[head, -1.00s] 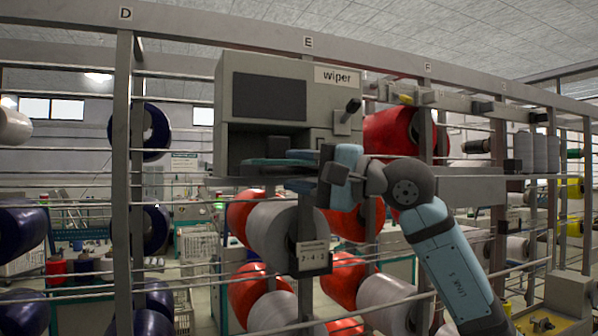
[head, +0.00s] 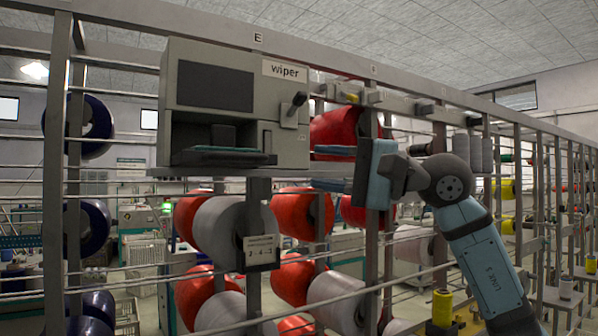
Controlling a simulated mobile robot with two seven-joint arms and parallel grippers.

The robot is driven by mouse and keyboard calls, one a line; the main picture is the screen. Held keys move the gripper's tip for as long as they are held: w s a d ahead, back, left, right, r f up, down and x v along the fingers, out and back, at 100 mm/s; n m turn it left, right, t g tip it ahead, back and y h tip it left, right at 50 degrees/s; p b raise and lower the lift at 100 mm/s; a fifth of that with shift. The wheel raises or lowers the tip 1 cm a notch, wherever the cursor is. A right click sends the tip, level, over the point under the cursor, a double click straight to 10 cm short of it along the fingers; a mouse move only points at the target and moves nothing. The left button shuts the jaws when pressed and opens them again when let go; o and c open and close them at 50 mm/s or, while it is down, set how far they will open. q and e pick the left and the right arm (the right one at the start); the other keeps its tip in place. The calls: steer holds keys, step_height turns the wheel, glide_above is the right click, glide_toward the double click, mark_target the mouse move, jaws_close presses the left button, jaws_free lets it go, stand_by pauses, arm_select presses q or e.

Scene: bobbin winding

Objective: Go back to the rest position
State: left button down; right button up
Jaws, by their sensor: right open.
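My right gripper (head: 333,170) is in front of the rack, to the right of the wiper box (head: 235,100). Its fingers point left, are apart and hold nothing. The grey wiper box has a dark panel, a lever on its right side and an open bay low in front. A flat teal piece (head: 222,154) lies in the bay, apart from the gripper. My left gripper is not in view.
The rack has upright posts (head: 55,180) and thin horizontal rails. Red bobbins (head: 300,212), white bobbins (head: 222,232) and dark blue bobbins (head: 90,128) hang on it. A small yellow spool (head: 442,306) stands at the lower right.

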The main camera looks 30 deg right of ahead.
steer(key=shift+s+d, duration=0.15)
steer(key=shift+s, duration=0.05)
stand_by(0.4)
